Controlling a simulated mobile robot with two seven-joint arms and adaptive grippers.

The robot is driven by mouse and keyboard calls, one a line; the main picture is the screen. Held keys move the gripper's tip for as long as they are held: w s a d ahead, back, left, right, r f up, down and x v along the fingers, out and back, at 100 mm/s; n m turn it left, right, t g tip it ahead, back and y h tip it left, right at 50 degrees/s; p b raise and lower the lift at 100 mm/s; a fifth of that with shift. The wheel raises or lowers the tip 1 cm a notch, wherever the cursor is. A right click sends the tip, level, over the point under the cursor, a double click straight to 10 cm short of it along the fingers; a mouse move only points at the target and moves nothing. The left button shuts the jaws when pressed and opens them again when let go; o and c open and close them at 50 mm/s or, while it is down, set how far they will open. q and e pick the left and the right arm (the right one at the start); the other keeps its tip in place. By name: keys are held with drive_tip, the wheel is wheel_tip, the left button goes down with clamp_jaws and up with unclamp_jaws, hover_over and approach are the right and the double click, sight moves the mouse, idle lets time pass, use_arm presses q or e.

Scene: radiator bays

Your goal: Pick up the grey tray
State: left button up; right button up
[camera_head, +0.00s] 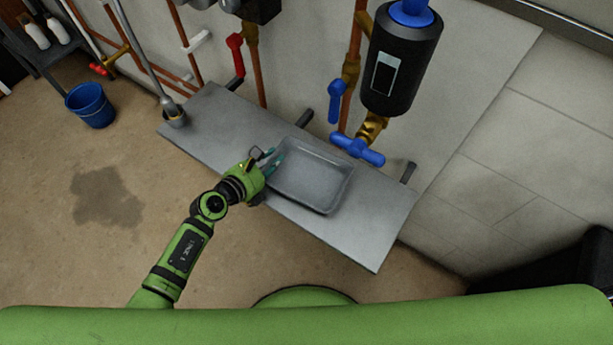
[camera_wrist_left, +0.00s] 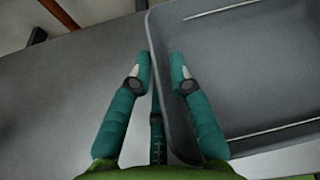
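The grey tray (camera_head: 312,178) is a shallow rectangular pan, empty, lying on a grey shelf (camera_head: 365,225). In the left wrist view the tray (camera_wrist_left: 240,75) fills the right side. My left gripper (camera_head: 271,157) is at the tray's left end. In the left wrist view my left gripper's fingers (camera_wrist_left: 161,75) stand apart on both sides of the tray's raised rim, one outside over the shelf and one inside the tray. A narrow gap shows beside the rim, and I cannot tell whether either finger touches it. My right gripper is not in view.
Behind the tray, a blue-handled valve (camera_head: 358,150) and a dark cylinder (camera_head: 400,60) hang close above the shelf. Copper pipes (camera_head: 262,80) run up the wall. A mop (camera_head: 174,115) stands at the shelf's left end. A blue bucket (camera_head: 90,105) is on the floor.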

use_arm(q)
clamp_jaws()
